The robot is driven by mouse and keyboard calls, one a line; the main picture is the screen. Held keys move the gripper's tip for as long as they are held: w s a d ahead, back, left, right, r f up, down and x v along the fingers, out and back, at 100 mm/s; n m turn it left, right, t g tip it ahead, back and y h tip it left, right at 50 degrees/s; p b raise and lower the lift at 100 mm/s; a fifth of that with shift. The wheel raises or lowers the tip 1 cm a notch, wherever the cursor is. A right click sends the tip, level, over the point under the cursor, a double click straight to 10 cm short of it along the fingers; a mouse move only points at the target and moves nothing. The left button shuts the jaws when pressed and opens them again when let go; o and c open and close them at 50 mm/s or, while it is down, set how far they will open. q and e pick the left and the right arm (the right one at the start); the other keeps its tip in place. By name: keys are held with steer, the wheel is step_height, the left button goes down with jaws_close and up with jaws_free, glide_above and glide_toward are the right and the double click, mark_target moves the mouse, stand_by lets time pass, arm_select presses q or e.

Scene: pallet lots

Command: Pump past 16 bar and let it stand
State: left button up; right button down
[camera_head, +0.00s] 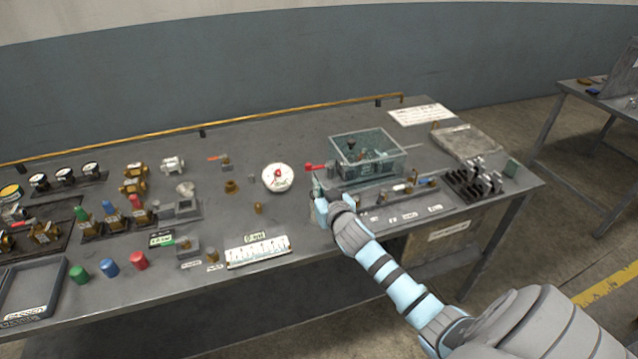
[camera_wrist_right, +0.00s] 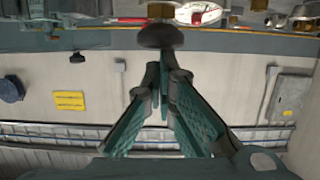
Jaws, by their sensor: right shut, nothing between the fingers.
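A round white gauge (camera_head: 277,178) with a red mark lies on the bench; its reading is too small to make out. It also shows, cut off, at the top of the right wrist view (camera_wrist_right: 198,13). A clear tank (camera_head: 368,157) stands right of it, with a red lever (camera_head: 318,167) at its left side. My right gripper (camera_head: 318,193) is just in front of the lever and tank, shut and empty. In the right wrist view, a dark round knob (camera_wrist_right: 160,36) sits just beyond the fingertips; I cannot tell whether they touch it. My left gripper is out of view.
A white scale strip (camera_head: 258,251) lies left of my arm. Green, blue and red caps (camera_head: 109,268) stand at the front left. A dark rack (camera_head: 474,182) and a flat grey plate (camera_head: 466,143) are at the right. A second table (camera_head: 590,97) stands apart.

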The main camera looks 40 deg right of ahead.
steer(key=s+a+r+p, duration=0.3)
steer(key=s+r, duration=0.3)
steer(key=s, duration=0.3)
steer(key=shift+r+p, duration=0.25)
steer(key=shift+p, duration=0.45)
steer(key=shift+s, duration=0.1)
steer(key=r+b, duration=0.3)
steer(key=shift+s+d+r, duration=0.2)
steer(key=shift+s+d, duration=0.05)
steer(key=shift+d, duration=0.05)
